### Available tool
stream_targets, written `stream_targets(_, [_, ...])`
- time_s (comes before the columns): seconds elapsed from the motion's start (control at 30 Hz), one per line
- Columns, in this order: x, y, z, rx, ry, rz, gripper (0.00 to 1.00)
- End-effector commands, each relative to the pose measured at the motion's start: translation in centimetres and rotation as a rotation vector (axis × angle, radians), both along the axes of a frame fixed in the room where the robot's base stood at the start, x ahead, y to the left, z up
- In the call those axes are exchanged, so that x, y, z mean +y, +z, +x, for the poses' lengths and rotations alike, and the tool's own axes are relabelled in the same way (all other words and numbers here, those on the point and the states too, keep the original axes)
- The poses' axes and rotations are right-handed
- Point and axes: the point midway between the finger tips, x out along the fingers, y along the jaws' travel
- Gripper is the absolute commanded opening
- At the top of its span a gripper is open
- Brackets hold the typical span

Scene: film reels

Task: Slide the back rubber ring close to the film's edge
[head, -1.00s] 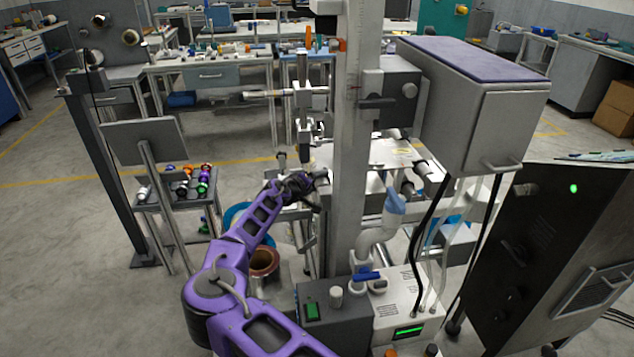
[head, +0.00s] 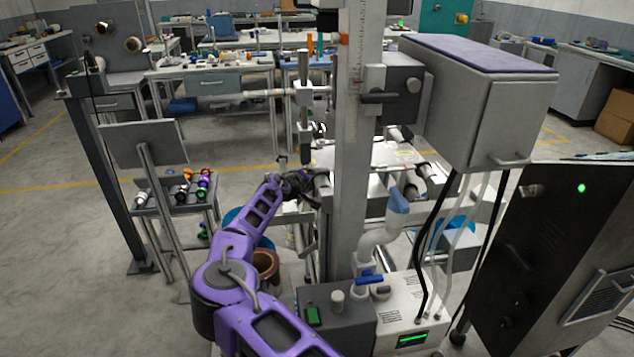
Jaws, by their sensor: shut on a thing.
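My gripper (head: 318,183) is at the end of my purple arm, just left of the tall grey column of the machine. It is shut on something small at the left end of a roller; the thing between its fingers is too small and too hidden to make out. A pale film (head: 380,158) lies flat across the machine, behind and to the right of the column. The column hides part of it, including the stretch nearest my gripper. I cannot make out the rubber rings, nor the gap between one and the film's edge.
The grey column (head: 350,230) stands close to the right of my gripper. A large grey box (head: 480,100) overhangs the right side. A flat panel on a post (head: 143,145) and a small table with coloured rolls (head: 175,205) stand left. A brown roll (head: 265,262) is below my arm.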

Motion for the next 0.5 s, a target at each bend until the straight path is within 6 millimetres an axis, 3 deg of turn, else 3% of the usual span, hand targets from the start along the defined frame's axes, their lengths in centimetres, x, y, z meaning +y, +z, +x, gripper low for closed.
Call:
stream_targets(0.03, [0.06,-0.03,-0.01,0.0,0.001,0.001,0.74])
stream_targets(0.2, [0.04,-0.02,-0.01,-0.001,0.0,0.001,1.0])
stream_targets(0.5, [0.27,0.22,-0.34,-0.001,0.0,0.001,1.0])
